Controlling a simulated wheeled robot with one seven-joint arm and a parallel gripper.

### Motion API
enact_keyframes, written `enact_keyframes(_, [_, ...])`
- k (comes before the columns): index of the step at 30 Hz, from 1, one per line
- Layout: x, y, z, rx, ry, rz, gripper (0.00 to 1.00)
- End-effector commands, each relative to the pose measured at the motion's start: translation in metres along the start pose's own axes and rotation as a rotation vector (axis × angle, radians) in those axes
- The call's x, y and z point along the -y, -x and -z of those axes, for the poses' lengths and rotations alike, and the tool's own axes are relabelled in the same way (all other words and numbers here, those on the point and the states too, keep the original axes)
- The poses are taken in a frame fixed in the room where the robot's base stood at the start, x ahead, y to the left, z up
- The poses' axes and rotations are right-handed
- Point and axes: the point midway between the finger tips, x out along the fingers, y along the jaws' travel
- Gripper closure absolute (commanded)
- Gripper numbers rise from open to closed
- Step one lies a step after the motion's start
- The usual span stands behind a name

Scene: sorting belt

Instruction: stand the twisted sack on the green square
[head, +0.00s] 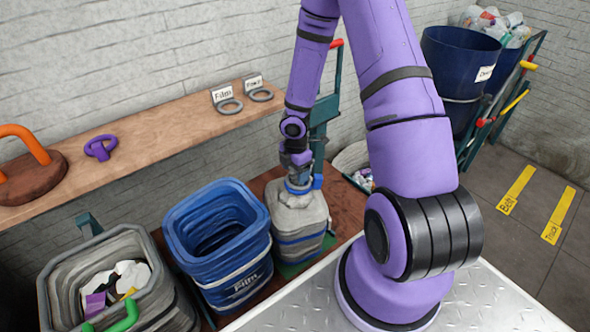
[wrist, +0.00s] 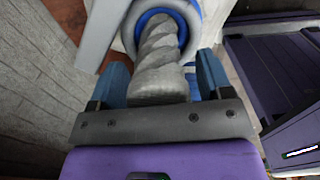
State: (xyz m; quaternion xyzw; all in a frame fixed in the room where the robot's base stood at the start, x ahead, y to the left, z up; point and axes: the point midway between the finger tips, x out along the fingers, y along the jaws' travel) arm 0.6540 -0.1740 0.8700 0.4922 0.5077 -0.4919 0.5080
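The twisted sack (head: 297,222) is grey with a blue band and stands upright on the green square (head: 291,268), which shows only as a strip at the sack's lower edge. My gripper (head: 301,186) is directly above the sack, pointing down at its top. In the wrist view the sack's grey twisted neck (wrist: 160,48) with a blue ring around it lies between the fingers of my gripper (wrist: 163,82). The fingers are apart, and slim gaps appear beside the neck. The head view hides the neck behind my gripper.
An empty-looking blue bin labelled Film (head: 238,270) stands close left of the sack. A grey bin (head: 172,300) with scraps is farther left. A wooden shelf (head: 150,146) runs behind, bearing rings and signs. Dark blue barrels (head: 455,60) stand at the upper right.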

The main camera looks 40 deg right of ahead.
Motion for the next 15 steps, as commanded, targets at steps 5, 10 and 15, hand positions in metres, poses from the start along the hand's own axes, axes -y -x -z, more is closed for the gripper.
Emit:
enact_keyframes(5, [0.0, 0.0, 0.0, 0.0, 0.0, 0.0, 0.28])
enact_keyframes(10, [0.0, 0.005, 0.0, 0.0, -0.002, 0.0, 0.28])
enact_keyframes(15, [0.0, 0.023, -0.001, 0.0, -0.005, -0.002, 0.28])
